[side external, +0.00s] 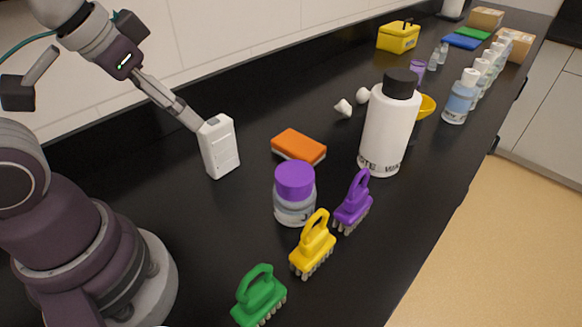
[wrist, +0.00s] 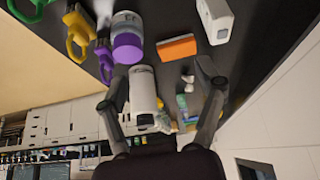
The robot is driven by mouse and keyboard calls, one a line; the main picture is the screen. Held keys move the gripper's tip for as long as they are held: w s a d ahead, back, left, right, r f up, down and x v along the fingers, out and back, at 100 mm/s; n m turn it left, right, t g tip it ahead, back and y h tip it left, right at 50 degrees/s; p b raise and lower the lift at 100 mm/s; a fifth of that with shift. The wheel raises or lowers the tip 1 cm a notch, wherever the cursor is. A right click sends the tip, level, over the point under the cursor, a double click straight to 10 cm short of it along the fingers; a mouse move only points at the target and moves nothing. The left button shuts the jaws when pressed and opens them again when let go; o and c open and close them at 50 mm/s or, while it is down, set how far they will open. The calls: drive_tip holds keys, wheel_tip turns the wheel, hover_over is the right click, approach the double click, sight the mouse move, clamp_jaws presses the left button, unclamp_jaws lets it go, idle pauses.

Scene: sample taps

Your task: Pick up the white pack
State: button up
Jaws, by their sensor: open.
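The white pack (side external: 221,148) stands upright on the black counter in the side external view, a pale box with a grey patch on top. My gripper (side external: 196,119) points down toward its upper left edge, overlapping it in this view; I cannot tell whether they touch. In the wrist view the white pack (wrist: 214,20) is at the top right, cut off by the frame edge. It lies beyond the right finger, not between the fingers. My gripper (wrist: 161,72) is open there, its fingers spread wide with nothing held between them.
An orange sponge (side external: 298,147), purple-lidded jar (side external: 294,194) and large white bottle (side external: 388,128) stand right of the pack. Green (side external: 259,296), yellow (side external: 313,245) and purple (side external: 353,204) brushes line the front. Several bottles and boxes are farther back. The wall runs behind the pack.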

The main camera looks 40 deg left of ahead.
approach(199, 132)
drive_tip(key=shift+t, duration=0.4)
drive_tip(key=x, duration=0.5)
drive_tip(key=shift+s+d+f, duration=0.2)
drive_tip(key=shift+s+d, duration=0.1)
drive_tip(key=x, duration=0.4)
drive_tip(key=shift+w+a+f, duration=0.15)
drive_tip(key=shift+a+f, duration=0.05)
drive_tip(key=shift+a+x, duration=0.15)
drive_tip(key=shift+x, duration=1.35)
drive_tip(key=shift+a+x, duration=0.1)
drive_tip(key=shift+x, duration=1.4)
drive_tip(key=shift+w+r, duration=0.1)
drive_tip(key=shift+w, duration=0.05)
drive_tip(key=c, duration=1.2)
